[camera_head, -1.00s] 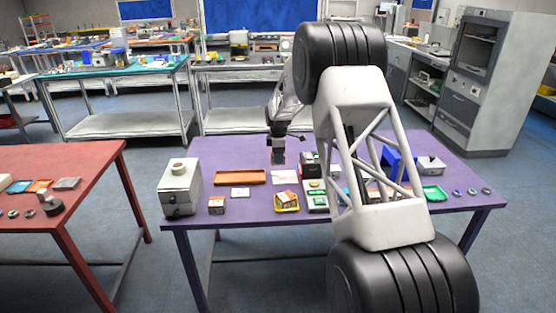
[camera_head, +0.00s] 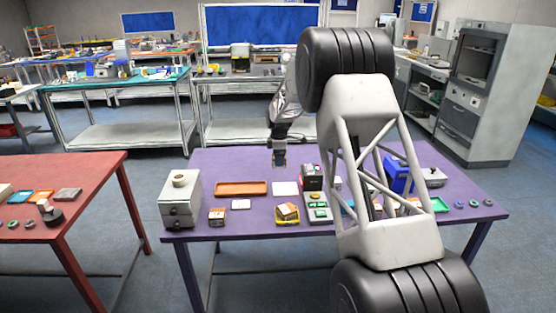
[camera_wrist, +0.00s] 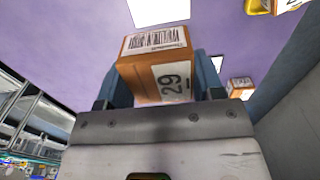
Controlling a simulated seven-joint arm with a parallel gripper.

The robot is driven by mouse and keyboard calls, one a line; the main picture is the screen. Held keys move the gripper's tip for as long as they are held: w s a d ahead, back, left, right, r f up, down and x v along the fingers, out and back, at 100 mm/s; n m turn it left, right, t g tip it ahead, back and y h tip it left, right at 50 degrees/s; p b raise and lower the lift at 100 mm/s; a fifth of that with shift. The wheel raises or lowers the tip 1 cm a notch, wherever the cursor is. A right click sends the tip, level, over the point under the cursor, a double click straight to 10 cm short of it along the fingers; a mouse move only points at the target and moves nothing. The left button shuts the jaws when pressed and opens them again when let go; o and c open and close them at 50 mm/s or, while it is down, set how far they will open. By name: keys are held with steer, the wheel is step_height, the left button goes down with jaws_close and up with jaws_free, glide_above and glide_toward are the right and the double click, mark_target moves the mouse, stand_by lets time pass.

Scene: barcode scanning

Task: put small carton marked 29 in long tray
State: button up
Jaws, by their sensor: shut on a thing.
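My gripper (camera_wrist: 163,85) is shut on the small carton marked 29 (camera_wrist: 160,48), an orange-brown box with a white barcode label and a "29" label, shown close up in the wrist view. In the head view, my gripper (camera_head: 279,163) is above the back part of the purple table, right of the long tray (camera_head: 241,188). The long tray is orange-brown, low and looks empty.
A grey box (camera_head: 180,203) stands left of the tray. A small carton (camera_head: 217,216), a yellow tray with a carton (camera_head: 288,213) and a dark device (camera_head: 312,177) stand nearby. A white card (camera_head: 286,188) lies right of the tray. My arm hides part of the right side.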

steer(key=shift+s+a+f+m, duration=0.25)
steer(key=shift+s+a+m, duration=0.25)
steer(key=shift+a+m, duration=0.15)
steer(key=shift+s+a+f+m, duration=1.05)
steer(key=shift+s+a+m, duration=0.85)
steer(key=shift+s+m, duration=0.7)
steer(key=shift+s+a+f+m, duration=1.05)
steer(key=shift+s+a+m, duration=1)
steer(key=shift+m, duration=0.9)
steer(key=shift+s+a+f+m, duration=1.05)
steer(key=shift+s+a+m, duration=0.65)
steer(key=shift+s+m, duration=1)
steer(key=shift+w, duration=0.1)
steer(key=shift+w, duration=0.15)
steer(key=w+a, duration=0.1)
steer(key=w, duration=0.4)
steer(key=w+a+f, duration=0.1)
steer(key=w, duration=0.4)
steer(key=w+a, duration=0.2)
steer(key=w, duration=0.3)
steer(key=shift+w+f, duration=0.1)
steer(key=shift+f, duration=0.2)
